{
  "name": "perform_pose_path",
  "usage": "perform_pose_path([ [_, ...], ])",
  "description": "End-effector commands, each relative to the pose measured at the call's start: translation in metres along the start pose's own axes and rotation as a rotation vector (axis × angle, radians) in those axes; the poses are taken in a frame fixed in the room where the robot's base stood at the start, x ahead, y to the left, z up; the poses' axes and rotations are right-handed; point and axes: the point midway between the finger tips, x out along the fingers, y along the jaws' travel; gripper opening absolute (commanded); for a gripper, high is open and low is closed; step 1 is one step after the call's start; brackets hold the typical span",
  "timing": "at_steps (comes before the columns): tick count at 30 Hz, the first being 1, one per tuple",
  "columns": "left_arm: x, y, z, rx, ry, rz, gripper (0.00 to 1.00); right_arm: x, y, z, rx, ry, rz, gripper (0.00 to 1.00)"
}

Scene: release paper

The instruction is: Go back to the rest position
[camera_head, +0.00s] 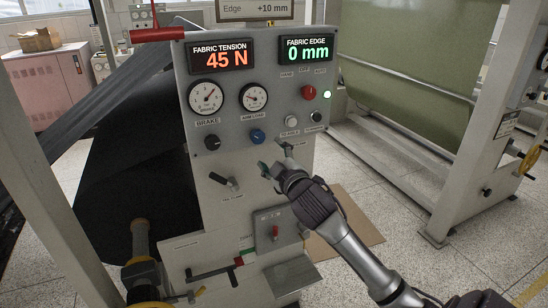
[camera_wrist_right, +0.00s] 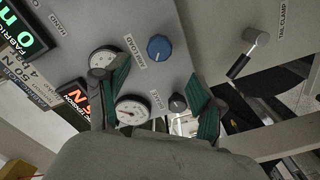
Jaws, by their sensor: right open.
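My right gripper (camera_head: 275,158) is in front of the lower right part of the grey control panel (camera_head: 235,150). Its two fingers are spread apart with nothing between them. In the right wrist view the green-padded fingers (camera_wrist_right: 162,95) are open, with the blue knob (camera_wrist_right: 160,48) and a black knob (camera_wrist_right: 178,103) of the panel seen beyond the gap. I cannot tell whether a fingertip touches the panel. My left gripper is not in view.
The panel carries displays reading 45 N (camera_head: 222,60) and 0 mm (camera_head: 306,53), gauges, knobs and a tail clamp lever (camera_head: 224,182). A box with a red lever (camera_head: 276,232) sits below. A green fabric roll (camera_head: 400,70) stands right. Tiled floor (camera_head: 410,265) is open at right.

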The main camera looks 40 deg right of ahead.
Motion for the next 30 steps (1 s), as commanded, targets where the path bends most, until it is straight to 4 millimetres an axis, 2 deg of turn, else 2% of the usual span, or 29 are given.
perform_pose_path([
  [5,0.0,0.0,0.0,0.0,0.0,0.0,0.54,-0.009,0.0,0.0,0.001,-0.001,0.0,0.68],
  [20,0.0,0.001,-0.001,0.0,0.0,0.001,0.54,-0.009,0.0,0.0,0.001,-0.001,0.0,0.68],
  [22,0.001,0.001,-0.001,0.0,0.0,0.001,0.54,-0.007,-0.005,0.005,0.005,-0.008,-0.008,0.68],
  [26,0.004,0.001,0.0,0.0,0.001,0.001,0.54,0.0,-0.04,0.036,0.031,-0.062,-0.062,0.68],
  [29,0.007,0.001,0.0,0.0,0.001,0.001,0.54,0.004,-0.089,0.081,0.067,-0.138,-0.136,0.68],
  [30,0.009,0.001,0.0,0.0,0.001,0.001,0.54,0.003,-0.113,0.101,0.084,-0.173,-0.171,0.68],
])
